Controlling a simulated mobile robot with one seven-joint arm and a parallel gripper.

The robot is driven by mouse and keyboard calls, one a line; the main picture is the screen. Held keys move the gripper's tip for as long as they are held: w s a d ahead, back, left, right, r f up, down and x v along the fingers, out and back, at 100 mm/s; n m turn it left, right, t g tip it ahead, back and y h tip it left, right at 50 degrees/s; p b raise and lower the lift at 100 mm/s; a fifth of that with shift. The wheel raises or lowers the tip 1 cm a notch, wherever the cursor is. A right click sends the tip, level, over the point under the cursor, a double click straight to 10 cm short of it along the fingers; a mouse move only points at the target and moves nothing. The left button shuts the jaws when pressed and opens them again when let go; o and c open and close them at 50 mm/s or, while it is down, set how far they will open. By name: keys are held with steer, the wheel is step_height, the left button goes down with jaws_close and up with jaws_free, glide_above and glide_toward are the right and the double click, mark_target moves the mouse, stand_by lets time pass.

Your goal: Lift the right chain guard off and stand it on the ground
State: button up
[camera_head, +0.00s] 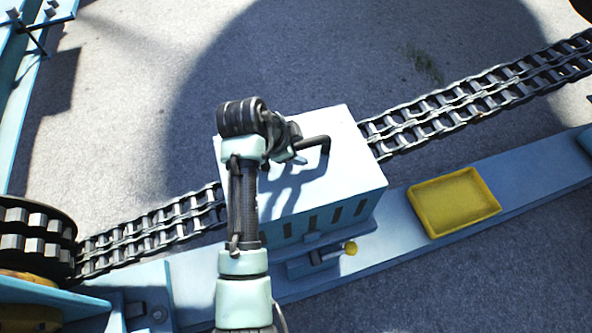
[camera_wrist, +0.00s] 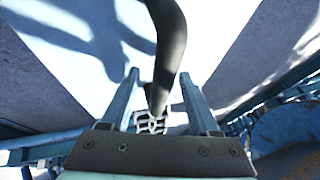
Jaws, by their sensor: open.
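The chain guard (camera_head: 345,185) is a pale blue box with slots in its front face. It sits over the chain on the blue beam, and its white-lit top also fills much of the wrist view (camera_wrist: 75,60). A black bar handle (camera_head: 318,145) stands on its top; in the wrist view the handle (camera_wrist: 171,45) runs down between my two fingers. My gripper (camera_head: 292,150) is over the guard's top at the handle. In the wrist view its fingers (camera_wrist: 159,78) are apart, one on each side of the handle. My arm hides part of the guard's left side.
A double chain (camera_head: 150,228) runs from the sprocket (camera_head: 38,240) at lower left, through the guard, to the upper right. A yellow-knobbed latch (camera_head: 350,248) is at the guard's front foot. A yellow tray (camera_head: 412,205) sits on the beam (camera_head: 540,165). Bare ground (camera_head: 330,50) lies behind.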

steer(key=shift+c, duration=0.4)
jaws_close()
steer(key=shift+f, duration=0.1)
stand_by(1.0)
steer(key=shift+r, duration=0.25)
